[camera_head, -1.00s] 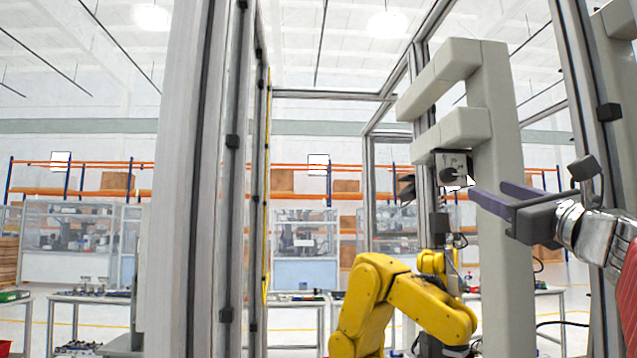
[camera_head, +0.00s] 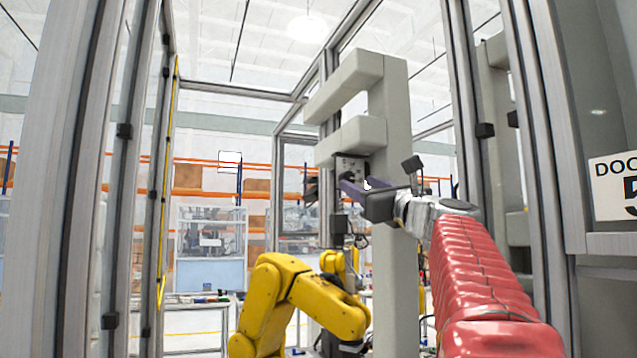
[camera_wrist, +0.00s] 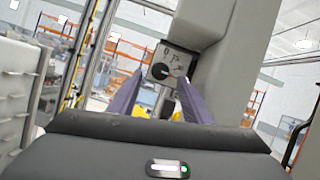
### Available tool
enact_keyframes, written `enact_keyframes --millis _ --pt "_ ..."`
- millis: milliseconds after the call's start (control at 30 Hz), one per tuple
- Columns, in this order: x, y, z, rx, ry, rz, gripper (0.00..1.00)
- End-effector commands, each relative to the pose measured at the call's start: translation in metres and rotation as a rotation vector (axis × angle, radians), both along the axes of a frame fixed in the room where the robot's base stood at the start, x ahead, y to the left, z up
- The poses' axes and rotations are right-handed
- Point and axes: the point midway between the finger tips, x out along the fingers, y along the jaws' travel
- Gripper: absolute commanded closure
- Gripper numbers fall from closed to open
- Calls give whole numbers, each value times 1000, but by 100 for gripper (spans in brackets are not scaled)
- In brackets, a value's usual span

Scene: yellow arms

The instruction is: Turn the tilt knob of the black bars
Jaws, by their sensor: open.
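The tilt knob (camera_wrist: 160,71) is a round black dial on a light grey plate (camera_wrist: 176,58) with small dark markings. In the wrist view it shows between the tips of my two purple fingers. My gripper (camera_wrist: 160,76) is open and empty, pointing at the plate; contact cannot be told. In the head view my gripper (camera_head: 350,187) is just in front of the plate (camera_head: 350,166), and the knob is mostly hidden behind it. The plate hangs under the lower arm of a grey bracketed post (camera_head: 392,130). A dark upright piece (camera_head: 325,190) stands left of the plate; I cannot tell whether it is the black bars.
A yellow robot arm (camera_head: 290,300) stands below and left of my gripper. Metal frame posts rise on the left (camera_head: 75,180) and right (camera_head: 470,140). A white panel with large letters (camera_head: 616,185) is at the far right. Orange racks are far behind.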

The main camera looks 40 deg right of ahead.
Motion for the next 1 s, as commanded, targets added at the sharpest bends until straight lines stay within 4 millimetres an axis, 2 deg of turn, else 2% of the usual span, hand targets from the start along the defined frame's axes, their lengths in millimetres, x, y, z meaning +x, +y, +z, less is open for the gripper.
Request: enact_keyframes --millis 100,333,767,1000 --pt "14 -2 5 0 0 2 55" --pt "33 -7 13 -1 0 1 55" --pt "39 -9 17 -1 -1 -1 55" --pt "39 -9 16 -1 0 -1 70"
